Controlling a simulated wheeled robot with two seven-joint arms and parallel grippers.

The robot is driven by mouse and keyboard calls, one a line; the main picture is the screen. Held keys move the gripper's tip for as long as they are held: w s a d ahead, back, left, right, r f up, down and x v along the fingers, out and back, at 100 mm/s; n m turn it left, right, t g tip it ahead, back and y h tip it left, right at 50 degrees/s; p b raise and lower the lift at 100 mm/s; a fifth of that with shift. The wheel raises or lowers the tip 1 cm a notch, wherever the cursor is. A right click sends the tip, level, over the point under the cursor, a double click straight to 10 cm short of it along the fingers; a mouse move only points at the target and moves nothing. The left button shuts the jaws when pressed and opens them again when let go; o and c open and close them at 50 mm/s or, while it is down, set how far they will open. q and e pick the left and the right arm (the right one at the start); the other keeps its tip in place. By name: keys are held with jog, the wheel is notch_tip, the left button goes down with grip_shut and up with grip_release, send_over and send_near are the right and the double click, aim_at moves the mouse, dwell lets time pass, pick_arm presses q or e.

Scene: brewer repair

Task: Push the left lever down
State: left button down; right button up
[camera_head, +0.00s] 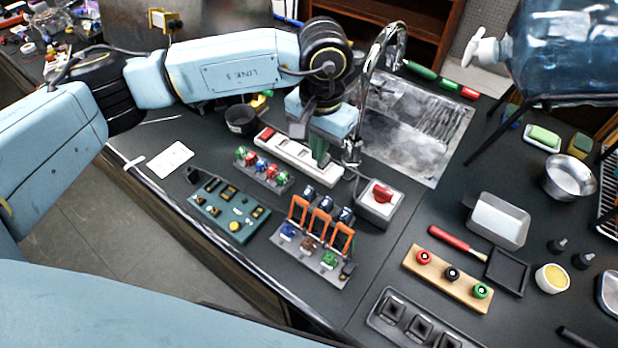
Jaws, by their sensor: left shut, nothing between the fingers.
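The lever unit (310,255) is a grey base near the counter's front edge with three orange levers, all standing raised. The left lever (299,208) is the leftmost orange loop; the middle lever (320,223) and right lever (342,238) stand beside it. Dark cylinders sit behind the levers. My left gripper (319,158) points down over the white power strip, behind the left lever and apart from it. Its fingers are shut with nothing between them. The wrist hides part of the strip. My right gripper is not in view.
A white power strip (285,150) lies under my gripper. A red-knobbed switch box (380,200) stands right of the levers. A green circuit board (228,212) and a row of coloured parts (262,171) are left. A faucet (372,70) rises close to my wrist.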

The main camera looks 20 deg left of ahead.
pick_arm(q)
notch_tip(320, 180, down, 9)
jog(key=shift+s+f+p, duration=0.1)
jog(key=shift+p, duration=0.9)
jog(key=shift+s+a+f+p, duration=0.1)
jog(key=shift+s+a+p, duration=0.05)
jog(key=shift+s+p, duration=0.2)
jog(key=s, duration=0.1)
jog(key=p, duration=0.1)
jog(key=s+a+r, duration=0.1)
jog(key=shift+s+p, duration=0.35)
